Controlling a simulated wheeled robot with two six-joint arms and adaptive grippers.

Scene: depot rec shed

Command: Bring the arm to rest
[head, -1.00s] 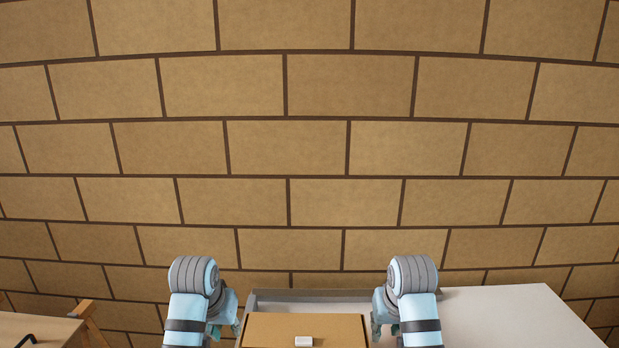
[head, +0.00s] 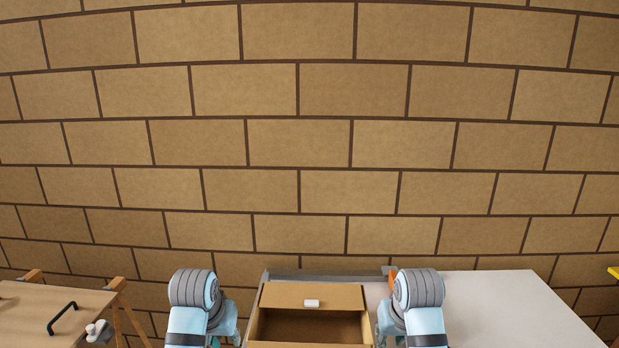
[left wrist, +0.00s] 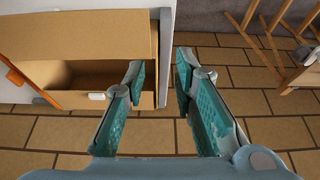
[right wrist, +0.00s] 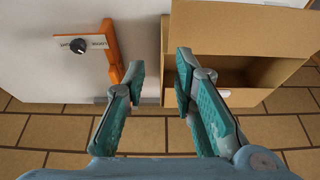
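My left gripper (head: 228,338) and right gripper (head: 385,335) hang at the bottom of the head view, partly hidden by my arms. In the left wrist view the left fingers (left wrist: 161,72) are apart with nothing between them. In the right wrist view the right fingers (right wrist: 160,72) are also apart and empty. Both arms are held out in similar, nearly mirrored poses.
A pale table top (head: 500,305) extends right. An orange bracket (right wrist: 112,48) and dark knob (right wrist: 78,46) show in the right wrist view. A wooden bench (head: 25,315) with a black handle (head: 62,318) stands left. Brick-patterned floor (left wrist: 60,130) is open in the wrist views.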

